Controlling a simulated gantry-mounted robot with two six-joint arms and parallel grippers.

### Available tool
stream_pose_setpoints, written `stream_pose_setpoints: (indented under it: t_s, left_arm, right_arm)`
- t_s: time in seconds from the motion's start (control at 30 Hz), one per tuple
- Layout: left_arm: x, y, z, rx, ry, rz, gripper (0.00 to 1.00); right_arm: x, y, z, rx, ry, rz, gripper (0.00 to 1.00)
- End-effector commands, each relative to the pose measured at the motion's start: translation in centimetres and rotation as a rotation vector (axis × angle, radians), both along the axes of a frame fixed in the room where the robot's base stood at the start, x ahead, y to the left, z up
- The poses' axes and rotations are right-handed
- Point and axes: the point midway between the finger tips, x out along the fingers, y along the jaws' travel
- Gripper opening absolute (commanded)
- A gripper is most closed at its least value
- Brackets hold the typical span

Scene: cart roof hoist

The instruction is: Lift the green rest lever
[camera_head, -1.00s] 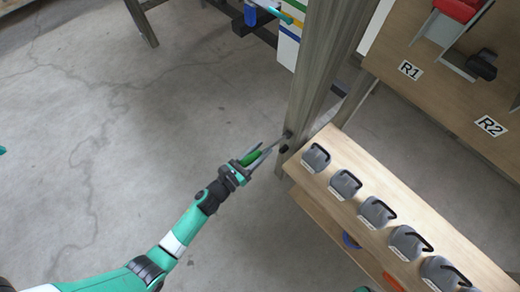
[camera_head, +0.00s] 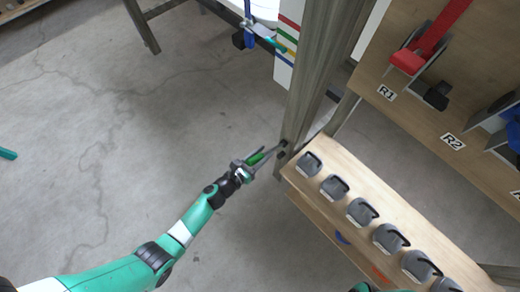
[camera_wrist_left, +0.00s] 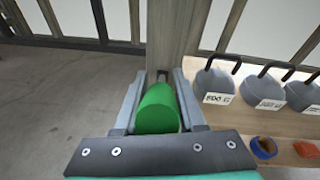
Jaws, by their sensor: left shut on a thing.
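The green rest lever's grip (camera_head: 256,158) sticks out from the wooden post (camera_head: 306,85), just left of the bench with the weights. In the left wrist view its green round end (camera_wrist_left: 157,108) fills the space between the fingers, with the post behind it. My left gripper (camera_head: 262,155) is shut on this green grip, one finger on each side; it also shows in the left wrist view (camera_wrist_left: 160,78). The lever's far end is partly hidden by the fingers. My right gripper is not in view.
A wooden bench (camera_head: 430,240) right of the post carries a row of grey weights (camera_head: 335,187) with black handles. Above it, a board with R1 (camera_head: 386,93) and R2 (camera_head: 453,142) labels holds a red lever (camera_head: 425,45).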

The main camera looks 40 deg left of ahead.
Motion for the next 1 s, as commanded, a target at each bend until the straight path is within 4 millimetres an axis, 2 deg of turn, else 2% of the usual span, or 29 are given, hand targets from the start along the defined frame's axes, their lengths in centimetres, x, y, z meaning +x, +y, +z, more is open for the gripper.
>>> stream_pose_setpoints:
  t_s: [0.03,0.1,0.3,0.4,0.63,1.0]
  left_arm:
    - [0.4,-0.1,2.2,0.009,0.035,-0.001,0.00]
    - [0.9,-0.2,2.7,0.019,0.083,0.000,0.00]
    - [2.3,-0.5,3.7,0.049,0.214,-0.001,0.00]
    - [2.9,-0.6,4.0,0.061,0.270,0.000,0.00]
    - [3.9,-0.8,4.0,0.080,0.362,0.002,0.00]
    - [4.2,-0.9,4.0,0.088,0.393,0.000,0.00]
  right_arm:
    - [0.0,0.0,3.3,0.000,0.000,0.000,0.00]
    - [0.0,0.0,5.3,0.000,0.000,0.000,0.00]
    - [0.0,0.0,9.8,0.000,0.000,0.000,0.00]
    - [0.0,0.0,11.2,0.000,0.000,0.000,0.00]
    - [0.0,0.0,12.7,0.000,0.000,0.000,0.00]
    - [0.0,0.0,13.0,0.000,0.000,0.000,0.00]
